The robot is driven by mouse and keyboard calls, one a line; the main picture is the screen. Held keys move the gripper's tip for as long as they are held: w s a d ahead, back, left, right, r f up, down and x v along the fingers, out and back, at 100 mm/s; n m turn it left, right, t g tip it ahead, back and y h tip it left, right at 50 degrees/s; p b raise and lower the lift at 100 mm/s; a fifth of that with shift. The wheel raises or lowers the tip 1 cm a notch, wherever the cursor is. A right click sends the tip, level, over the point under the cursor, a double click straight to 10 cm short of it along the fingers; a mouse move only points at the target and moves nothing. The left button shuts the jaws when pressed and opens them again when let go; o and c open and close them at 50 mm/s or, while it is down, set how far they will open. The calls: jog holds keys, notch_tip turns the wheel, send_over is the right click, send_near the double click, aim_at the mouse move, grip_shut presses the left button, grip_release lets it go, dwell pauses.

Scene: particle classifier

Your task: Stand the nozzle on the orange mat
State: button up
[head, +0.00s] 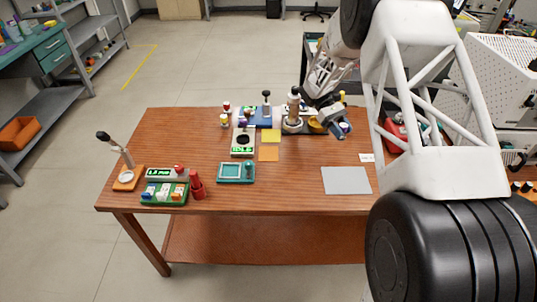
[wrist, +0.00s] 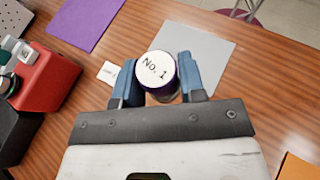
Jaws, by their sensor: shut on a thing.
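My gripper (wrist: 160,90) is shut on the nozzle (wrist: 157,66), as I take it: a dark purple cylinder with a round white end marked "No. 1". In the wrist view the white end faces the camera and a blue finger stands on each side. In the head view my gripper (head: 342,131) is right of the dark stand, and the nozzle's lower part is hard to make out. The orange mat (head: 268,154) lies bare near the table's middle, left of my gripper and nearer the front. An orange corner (wrist: 298,168) shows in the wrist view.
A yellow mat (head: 271,135) lies just behind the orange one. A scale-like device (head: 243,151) and a teal tray (head: 235,172) stand to its left. A dark stand (head: 303,128) is behind right. A red device (wrist: 50,75) is at left.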

jog(key=shift+s+a+f+m+t+y, duration=0.95)
jog(key=shift+s+a+m+t+y, duration=2.1)
jog(key=shift+m, duration=2.55)
jog(key=shift+s+a+f+m+t+y, duration=1.1)
jog(key=shift+a+m+t+y, duration=1.45)
jog(key=shift+a+m+t, duration=2.35)
jog(key=shift+s+a+f+m+t+y, duration=0.75)
jog(key=shift+s+a+m+t+y, duration=2.2)
jog(key=shift+m, duration=3.35)
jog(key=shift+w+a+g, duration=0.3)
jog(key=shift+w+g, duration=0.2)
jog(key=shift+w, duration=0.05)
jog(key=w+a, duration=0.1)
jog(key=w, duration=0.4)
jog(key=w+a+f, duration=0.1)
jog(key=w, duration=0.4)
jog(key=w+a, duration=0.1)
jog(key=w, duration=0.4)
jog(key=shift+w+a+f, duration=0.25)
jog(key=shift+w+a, duration=0.05)
jog(key=shift+a, duration=0.05)
jog(key=shift+f, duration=1.8)
